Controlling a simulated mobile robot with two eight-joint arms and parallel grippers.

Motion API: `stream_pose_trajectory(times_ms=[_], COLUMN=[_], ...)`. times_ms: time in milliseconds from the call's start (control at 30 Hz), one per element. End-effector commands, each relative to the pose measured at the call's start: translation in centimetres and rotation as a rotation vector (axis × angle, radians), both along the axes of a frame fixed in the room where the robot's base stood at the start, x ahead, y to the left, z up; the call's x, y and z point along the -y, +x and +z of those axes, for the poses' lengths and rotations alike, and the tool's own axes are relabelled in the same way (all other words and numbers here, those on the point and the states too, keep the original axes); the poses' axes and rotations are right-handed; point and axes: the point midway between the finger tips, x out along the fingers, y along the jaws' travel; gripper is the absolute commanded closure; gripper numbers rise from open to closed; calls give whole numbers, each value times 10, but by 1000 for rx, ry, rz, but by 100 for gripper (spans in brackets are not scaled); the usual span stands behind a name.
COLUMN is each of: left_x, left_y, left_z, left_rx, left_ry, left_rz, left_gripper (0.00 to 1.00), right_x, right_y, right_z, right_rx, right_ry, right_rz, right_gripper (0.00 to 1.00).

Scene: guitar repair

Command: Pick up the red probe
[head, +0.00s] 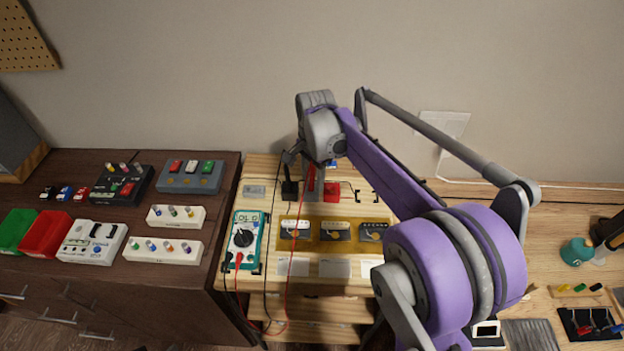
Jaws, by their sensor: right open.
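The red probe (311,181) shows as a thin upright red stick near the back of the light wooden bench, just left of a red block (332,192). My right gripper (304,164) is open at the probe's upper end, reaching down from the purple arm. The gripper's wrist partly hides the probe's top, and I cannot tell whether the fingers touch it. A red lead runs from the teal multimeter (243,240) down over the bench front and back up towards the probe. My left gripper is not in view.
A black block (290,190) stands left of the probe, with a black lead nearby. A tan tray (333,234) with several dark modules lies in front. The dark cabinet (190,275) at left holds pedals and bins. The wall is close behind.

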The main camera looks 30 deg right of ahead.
Motion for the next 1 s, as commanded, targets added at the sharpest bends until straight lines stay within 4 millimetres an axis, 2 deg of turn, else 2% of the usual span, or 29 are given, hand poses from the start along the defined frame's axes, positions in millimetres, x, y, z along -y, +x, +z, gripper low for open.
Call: stream_pose_trajectory(times_ms=[133, 167, 433, 833, 1000], left_x=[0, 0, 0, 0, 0], left_y=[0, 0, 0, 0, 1], left_z=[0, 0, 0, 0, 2], left_rx=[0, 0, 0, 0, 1], left_ry=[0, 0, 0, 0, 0], left_rz=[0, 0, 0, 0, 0], left_gripper=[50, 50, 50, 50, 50], right_x=[0, 0, 0, 0, 0], right_y=[0, 0, 0, 0, 0], right_z=[0, 0, 0, 2, 24], right_rx=[0, 0, 0, 0, 0], right_ry=[0, 0, 0, 0, 0], right_rz=[0, 0, 0, 0, 0], right_gripper=[49, 53, 100, 100, 100])
